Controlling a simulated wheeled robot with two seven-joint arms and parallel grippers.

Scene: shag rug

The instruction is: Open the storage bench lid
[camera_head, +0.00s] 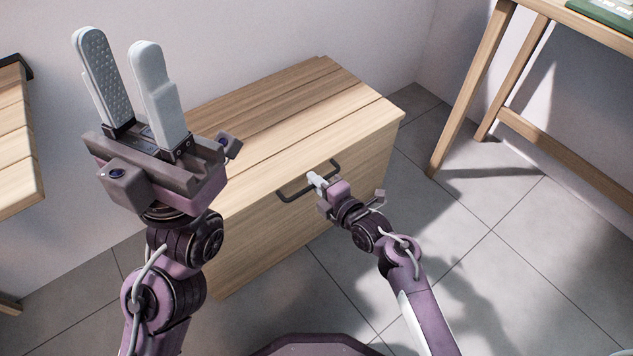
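The wooden storage bench (300,120) stands against the wall in the middle of the head view. Its plank lid (275,95) lies flat and closed on top. A dark bar handle (288,198) is on its front face. My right gripper (314,179) is at this handle, with its pale fingers reaching to the bar; its own body hides part of the contact, so I cannot tell whether it grips the bar. My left gripper (122,70) is raised at the left with its two fingers pointing up, apart and empty. It hides the bench's left end.
A wooden table (490,70) with a green item (605,12) on it stands at the upper right. Another slatted wooden piece of furniture (15,150) is at the left edge. The tiled floor (500,250) at the right is clear.

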